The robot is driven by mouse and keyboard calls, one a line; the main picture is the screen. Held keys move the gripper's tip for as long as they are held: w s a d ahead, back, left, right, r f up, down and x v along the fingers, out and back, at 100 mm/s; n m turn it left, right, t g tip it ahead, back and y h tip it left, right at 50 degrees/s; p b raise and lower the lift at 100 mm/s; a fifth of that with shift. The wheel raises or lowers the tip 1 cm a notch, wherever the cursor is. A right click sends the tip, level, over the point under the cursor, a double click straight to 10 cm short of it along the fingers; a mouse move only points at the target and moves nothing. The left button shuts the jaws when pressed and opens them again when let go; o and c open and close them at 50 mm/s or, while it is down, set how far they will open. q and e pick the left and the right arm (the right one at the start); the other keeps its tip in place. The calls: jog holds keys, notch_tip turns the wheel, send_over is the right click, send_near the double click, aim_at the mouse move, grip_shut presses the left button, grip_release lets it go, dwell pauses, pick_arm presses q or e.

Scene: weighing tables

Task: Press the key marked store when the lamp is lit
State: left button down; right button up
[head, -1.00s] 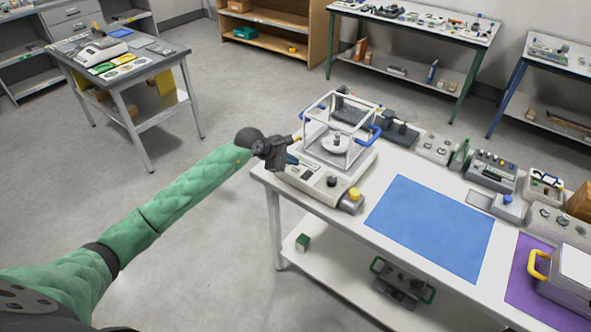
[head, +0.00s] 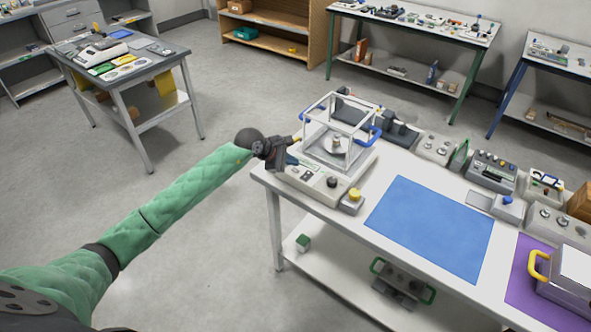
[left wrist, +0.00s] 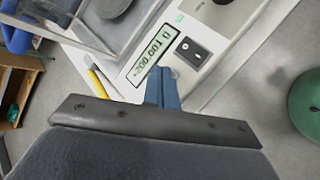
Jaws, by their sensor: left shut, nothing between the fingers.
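The balance (head: 313,182) stands at the near left corner of the white table, with a clear framed shield around its pan. My left gripper (head: 287,159) is at its left side, shut and empty. In the left wrist view the blue fingertips (left wrist: 163,88) hang over the front panel, near the lower end of the display (left wrist: 153,53). The display shows dark digits. A dark key (left wrist: 192,51) lies right of the fingertips, apart from them in the picture; its marking is not readable. A small bright green lamp (left wrist: 180,17) shows above that key. My right gripper is out of view.
A yellow-topped button box (head: 353,199) stands right of the balance. A blue mat (head: 432,226) lies bare on the table. Several instruments line the back edge. A yellow-handled metal box (head: 572,281) is at the right. Open floor lies to the left.

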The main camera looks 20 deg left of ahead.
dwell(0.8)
pick_arm(q)
jog(key=shift+f+b, duration=0.45)
jog(key=shift+b, duration=0.25)
jog(key=shift+f+b, duration=0.35)
jog(key=shift+b, duration=0.15)
dwell(0.7)
jog(key=shift+r, duration=0.75)
jog(key=shift+r, duration=0.2)
